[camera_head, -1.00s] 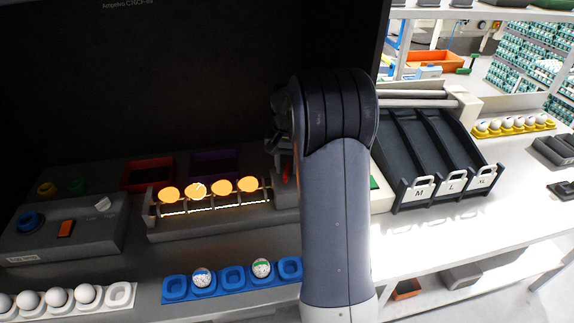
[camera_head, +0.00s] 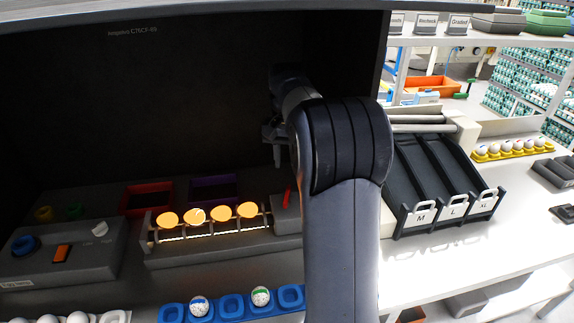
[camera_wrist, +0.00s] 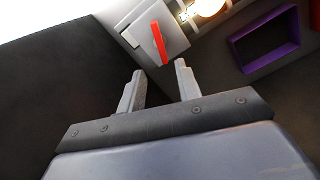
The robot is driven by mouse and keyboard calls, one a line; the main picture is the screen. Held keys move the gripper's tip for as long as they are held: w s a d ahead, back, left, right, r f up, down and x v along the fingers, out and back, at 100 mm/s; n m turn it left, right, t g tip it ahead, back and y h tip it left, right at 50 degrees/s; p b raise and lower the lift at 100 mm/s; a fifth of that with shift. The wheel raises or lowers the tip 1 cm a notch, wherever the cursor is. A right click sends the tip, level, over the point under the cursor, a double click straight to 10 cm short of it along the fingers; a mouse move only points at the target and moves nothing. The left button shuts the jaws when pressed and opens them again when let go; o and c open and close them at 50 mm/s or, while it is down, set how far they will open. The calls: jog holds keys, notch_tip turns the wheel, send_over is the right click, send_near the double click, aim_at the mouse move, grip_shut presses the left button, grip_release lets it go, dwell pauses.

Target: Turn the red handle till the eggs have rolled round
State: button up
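The red handle (camera_head: 288,195) stands on the grey block at the right end of the egg roller. It also shows in the wrist view (camera_wrist: 158,42), tilted slightly, just beyond my fingertips. My gripper (camera_head: 277,152) is above and slightly left of the handle in the head view. In the wrist view my gripper (camera_wrist: 159,68) has its two fingers apart with nothing between them. Several orange-glowing eggs (camera_head: 222,213) lie in a row on the lit roller (camera_head: 205,253); one carries a small mark. My arm hides the block's right side.
A dark hood surrounds the roller. Behind it are a red bin (camera_head: 146,186) and a purple bin (camera_head: 213,174). A control box (camera_head: 85,262) stands left. A blue tray (camera_head: 172,313) with speckled eggs is in front. Dark sorting lanes (camera_head: 410,185) stand right.

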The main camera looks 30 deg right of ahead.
aim_at(287, 193)
jog(key=shift+o, duration=0.2)
jog(key=shift+o, duration=0.9)
jog(key=o, duration=0.3)
jog(key=shift+r+n+p, duration=0.1)
jog(key=shift+n+p, duration=0.25)
jog(key=shift+n, duration=0.75)
jog(key=o, duration=0.4)
jog(key=n+p, duration=0.1)
jog(key=n, duration=0.4)
jog(key=shift+n, duration=0.3)
jog(key=o, duration=0.4)
jog(key=n+p, duration=0.1)
jog(key=n, duration=0.4)
jog(key=shift+n+p, duration=0.3)
jog(key=shift+n, duration=0.1)
jog(key=shift+o, duration=0.2)
notch_tip(287, 193, down, 11)
jog(key=n+p, duration=0.2)
jog(key=n, duration=0.2)
jog(key=shift+c, duration=0.5)
jog(key=c, duration=0.9)
